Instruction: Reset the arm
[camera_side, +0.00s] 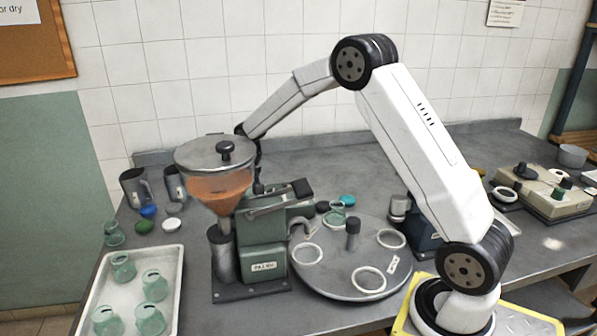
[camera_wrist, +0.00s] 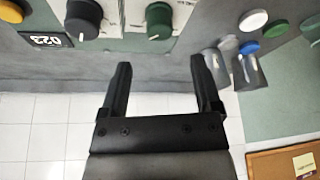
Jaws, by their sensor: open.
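My gripper (camera_wrist: 160,66) shows in the wrist view with its two black fingers apart and nothing between them. In the side view my white arm rises from its base at the right, bends at a high elbow and reaches left. Its wrist end is behind the hopper (camera_side: 217,190) with orange contents, above the green machine (camera_side: 262,243), so the fingers are mostly hidden there. In the wrist view a green knob or lid (camera_wrist: 160,20) and a dark one (camera_wrist: 84,18) lie beyond the fingertips. I cannot tell whether the fingers are close to anything.
A round grey turntable (camera_side: 330,284) with white rings and a green jar (camera_side: 337,213) stands right of the machine. A pale tray (camera_side: 172,262) holds several green jars at the left. Metal mugs (camera_side: 133,188) stand behind it. The tiled wall (camera_side: 200,60) is behind the bench.

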